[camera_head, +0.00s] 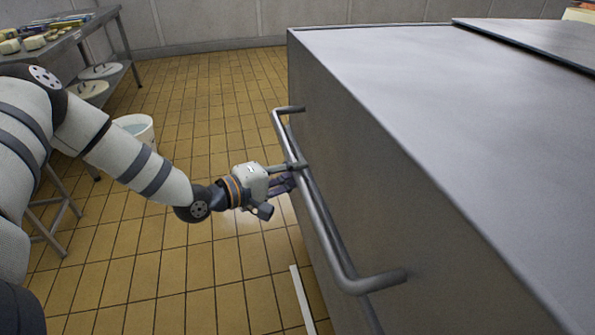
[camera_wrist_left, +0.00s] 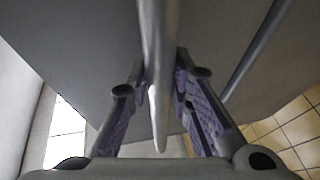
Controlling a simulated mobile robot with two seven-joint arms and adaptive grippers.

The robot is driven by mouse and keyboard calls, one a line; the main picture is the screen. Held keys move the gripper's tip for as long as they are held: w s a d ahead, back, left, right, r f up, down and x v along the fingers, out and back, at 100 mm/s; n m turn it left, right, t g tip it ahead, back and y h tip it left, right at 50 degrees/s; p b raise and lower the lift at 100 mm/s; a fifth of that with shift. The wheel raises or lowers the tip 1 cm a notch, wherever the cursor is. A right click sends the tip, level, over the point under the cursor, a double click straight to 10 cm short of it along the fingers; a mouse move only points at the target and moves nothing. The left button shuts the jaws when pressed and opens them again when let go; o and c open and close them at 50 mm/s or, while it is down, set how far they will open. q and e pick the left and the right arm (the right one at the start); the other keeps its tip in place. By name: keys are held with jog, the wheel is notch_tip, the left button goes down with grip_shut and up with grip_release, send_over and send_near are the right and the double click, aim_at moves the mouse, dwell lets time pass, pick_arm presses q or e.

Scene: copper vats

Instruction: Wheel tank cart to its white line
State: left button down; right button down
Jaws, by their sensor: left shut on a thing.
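The tank cart (camera_head: 400,160) is a large grey metal box filling the right of the head view. Its tubular handle (camera_head: 326,228) runs along its left side. My left gripper (camera_head: 292,174) is shut on the handle, nearer its far end. In the left wrist view the handle (camera_wrist_left: 157,35) passes between the purple-padded fingers (camera_wrist_left: 158,92). A white line (camera_head: 302,300) shows on the floor at the bottom, just left of the cart. The cart's wheels are hidden. My right gripper is out of view.
A white bucket (camera_head: 135,127) stands on the tiled floor (camera_head: 215,100) at the left. A metal table (camera_head: 70,45) with cheese-like pieces is at the back left. A wall (camera_head: 230,22) closes the back. Floor between is clear.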

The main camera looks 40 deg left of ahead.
pick_arm(q)
jog(key=shift+s+a+f, duration=0.1)
jog(key=shift+s+a, duration=0.85)
jog(key=shift+s, duration=0.1)
jog(key=c, duration=1.6)
grip_release()
jog(key=shift+o, duration=0.8)
jog(key=shift+w+f, duration=0.1)
jog(key=shift+w, duration=0.15)
jog(key=shift+d, duration=0.15)
jog(key=v, duration=1.2)
jog(key=shift+d, duration=0.15)
